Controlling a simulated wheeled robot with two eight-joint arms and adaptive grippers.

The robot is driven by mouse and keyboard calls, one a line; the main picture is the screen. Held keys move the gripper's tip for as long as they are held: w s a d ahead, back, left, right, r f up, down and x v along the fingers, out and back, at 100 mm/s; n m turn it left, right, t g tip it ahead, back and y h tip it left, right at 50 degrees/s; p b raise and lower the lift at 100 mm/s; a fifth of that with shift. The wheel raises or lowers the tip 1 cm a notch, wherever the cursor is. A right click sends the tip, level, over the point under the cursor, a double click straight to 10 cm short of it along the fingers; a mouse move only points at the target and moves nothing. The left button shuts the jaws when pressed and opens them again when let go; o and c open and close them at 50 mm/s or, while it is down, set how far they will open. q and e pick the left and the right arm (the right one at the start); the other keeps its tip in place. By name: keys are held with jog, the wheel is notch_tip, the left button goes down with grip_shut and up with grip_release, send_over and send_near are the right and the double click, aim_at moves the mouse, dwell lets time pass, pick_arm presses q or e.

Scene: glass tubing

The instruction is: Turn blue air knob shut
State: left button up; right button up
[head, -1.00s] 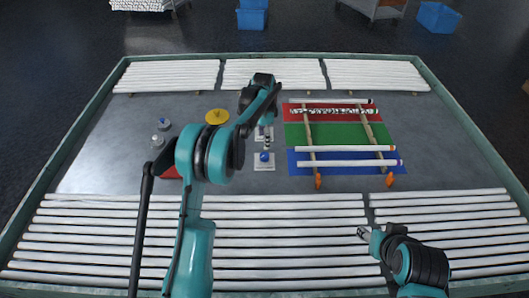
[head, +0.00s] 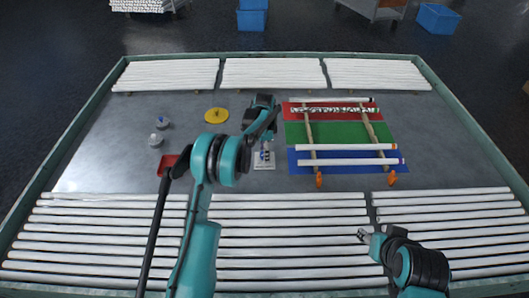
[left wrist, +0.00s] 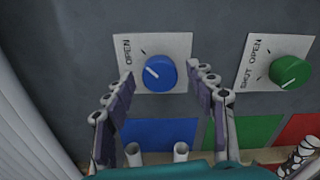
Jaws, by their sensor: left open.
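The blue knob (left wrist: 160,73) sits on a white plate (left wrist: 122,46) in the left wrist view. Its white line points up-left, near the word OPEN on that side; any SHUT label is hidden behind my right-hand finger. My left gripper (left wrist: 161,76) is open, one finger on each side of the knob; I cannot tell whether they touch it. In the head view, my left gripper (head: 266,143) is just over the blue knob's plate (head: 264,165). My right gripper (head: 362,235) is low at the right, over white tubes; its jaws are too small to judge.
A green knob (left wrist: 290,71) on a plate marked OPEN and SHUT is close to the right in the left wrist view. Blue, green (head: 340,134) and red mats with a tube rack lie right of the knobs. A yellow disc (head: 216,115) lies left. White tubes line front and back.

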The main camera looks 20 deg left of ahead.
pick_arm(q)
jog(key=c, duration=1.2)
jog(key=shift+o, duration=0.2)
jog(key=shift+n, duration=0.3)
jog(key=n, duration=0.8)
jog(key=shift+n+p, duration=0.35)
jog(key=shift+n, duration=0.05)
jog(key=n, duration=0.4)
jog(key=shift+n, duration=2.2)
